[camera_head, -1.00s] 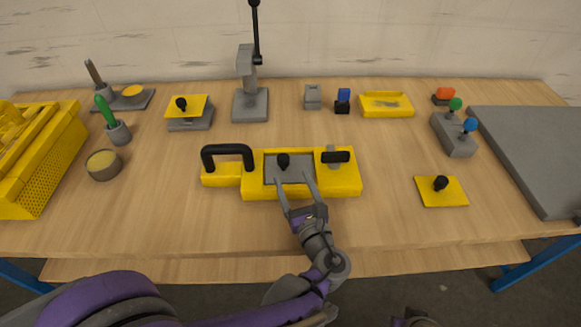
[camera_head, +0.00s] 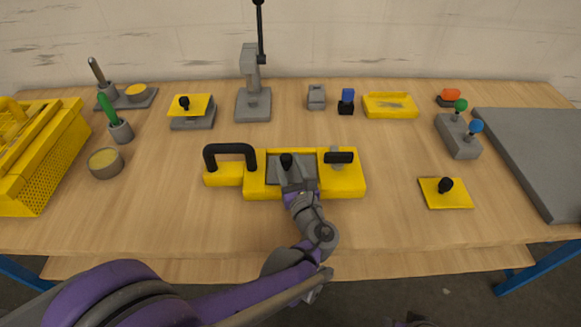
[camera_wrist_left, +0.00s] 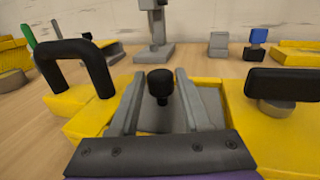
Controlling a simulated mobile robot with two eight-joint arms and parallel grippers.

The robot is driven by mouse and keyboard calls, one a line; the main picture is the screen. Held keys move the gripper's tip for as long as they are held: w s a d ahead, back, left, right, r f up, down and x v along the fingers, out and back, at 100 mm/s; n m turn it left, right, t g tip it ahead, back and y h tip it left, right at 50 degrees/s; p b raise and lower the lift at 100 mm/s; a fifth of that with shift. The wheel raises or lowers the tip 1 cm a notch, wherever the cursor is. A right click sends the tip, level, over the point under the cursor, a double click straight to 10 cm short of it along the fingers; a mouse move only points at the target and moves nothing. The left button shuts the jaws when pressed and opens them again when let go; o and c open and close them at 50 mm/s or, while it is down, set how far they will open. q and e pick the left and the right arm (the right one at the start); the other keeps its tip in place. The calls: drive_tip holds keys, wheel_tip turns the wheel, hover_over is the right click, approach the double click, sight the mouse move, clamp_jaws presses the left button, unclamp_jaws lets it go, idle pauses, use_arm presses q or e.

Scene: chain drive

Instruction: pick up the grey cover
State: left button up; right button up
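The grey cover (camera_head: 305,172) is a flat plate with a black knob (camera_head: 286,161), set in the middle of the yellow housing (camera_head: 345,185). My left gripper (camera_head: 287,165) reaches over it from the front. In the left wrist view its two fingers (camera_wrist_left: 160,88) are apart, one on each side of the black knob (camera_wrist_left: 160,84), with a gap to each. The gripper hides much of the cover.
The housing has a black handle (camera_head: 230,153) at left and a black-topped lever (camera_head: 339,157) at right. A yellow plate with a black knob (camera_head: 446,191) lies at right. A lever press (camera_head: 253,100) stands behind. Bare table lies in front.

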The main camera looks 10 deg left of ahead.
use_arm(q)
clamp_jaws()
